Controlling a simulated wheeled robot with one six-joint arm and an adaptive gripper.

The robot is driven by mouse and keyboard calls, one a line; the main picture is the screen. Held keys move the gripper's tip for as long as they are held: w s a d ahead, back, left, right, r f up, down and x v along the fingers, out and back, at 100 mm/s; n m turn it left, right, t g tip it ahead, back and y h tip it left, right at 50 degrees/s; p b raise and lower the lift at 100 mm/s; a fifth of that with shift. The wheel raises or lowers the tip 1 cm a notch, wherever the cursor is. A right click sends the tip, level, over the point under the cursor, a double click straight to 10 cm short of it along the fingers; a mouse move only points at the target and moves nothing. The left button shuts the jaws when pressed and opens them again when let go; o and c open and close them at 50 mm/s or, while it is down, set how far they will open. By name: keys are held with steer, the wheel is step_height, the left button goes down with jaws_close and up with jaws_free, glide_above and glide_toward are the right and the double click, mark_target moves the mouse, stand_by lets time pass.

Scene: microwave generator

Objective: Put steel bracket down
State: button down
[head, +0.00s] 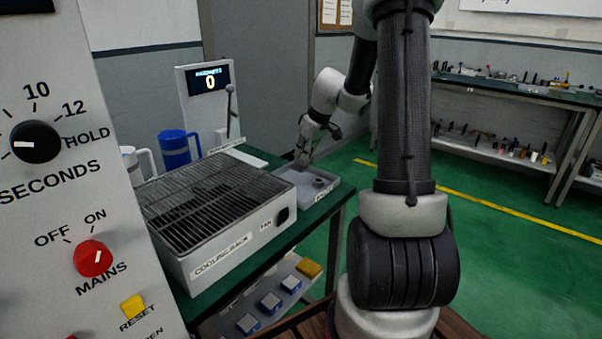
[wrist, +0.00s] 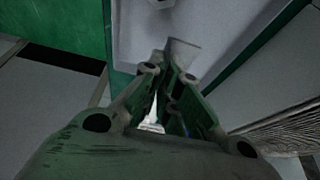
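In the head view the bracket is too small to make out.
A small dark round part (head: 320,182) lies in the tray. Left of the tray stands a cooling rack (head: 215,205) with a wire top. A display post with a lever (head: 208,100), a blue mug (head: 175,150) and a white mug (head: 140,160) stand behind.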

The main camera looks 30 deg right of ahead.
mark_target(305, 166)
steer(key=shift+f, duration=2.95)
steer(key=shift+f, duration=0.15)
steer(key=c, duration=1.6)
jaws_free()
steer(key=shift+c, duration=0.2)
